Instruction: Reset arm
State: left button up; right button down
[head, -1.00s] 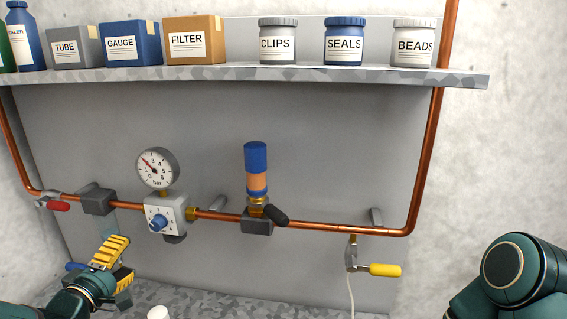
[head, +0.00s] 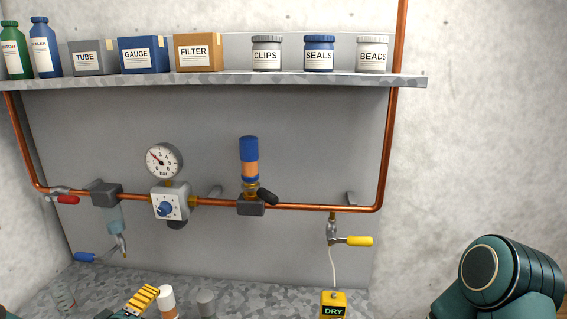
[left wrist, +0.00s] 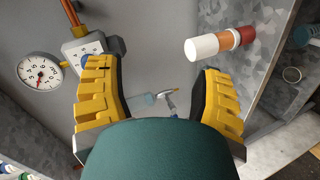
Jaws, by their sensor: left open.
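My left gripper (head: 138,302) shows at the bottom left of the head view, low in front of the worktop, partly cut off by the frame edge. In the left wrist view its two yellow ridged fingers (left wrist: 160,88) stand wide apart with nothing between them. Past them, apart from the fingers, a small clear bowl with a metal drain fitting (left wrist: 168,97) shows. A link of my right arm is at the lower right of the head view; its gripper is out of frame.
A copper pipe (head: 310,206) carries a gauge (head: 164,161), a regulator (head: 168,202) and a blue-orange cartridge (head: 249,160). A yellow-handled valve (head: 358,241) hangs above a yellow DRY box (head: 333,306). A white-orange cylinder (head: 167,301) stands near my left gripper. A shelf (head: 230,87) crosses above.

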pick_arm(q)
jog(key=s+d+f+m+g+h, duration=0.1)
jog(key=s+d+f+m+g, duration=0.2)
jog(key=d+f, duration=0.45)
jog(key=s+d+f+m+g+h, duration=0.1)
jog(key=s+d+f+m+g, duration=0.25)
jog(key=d+f, duration=0.45)
jog(key=s+d+f+m+g, duration=0.5)
jog(key=s+d+f, duration=0.1)
jog(key=s, duration=0.4)
jog(key=shift+s+d+f, duration=0.2)
jog(key=shift+d+f, duration=0.05)
jog(key=shift+f, duration=0.5)
jog(key=shift+g, duration=0.25)
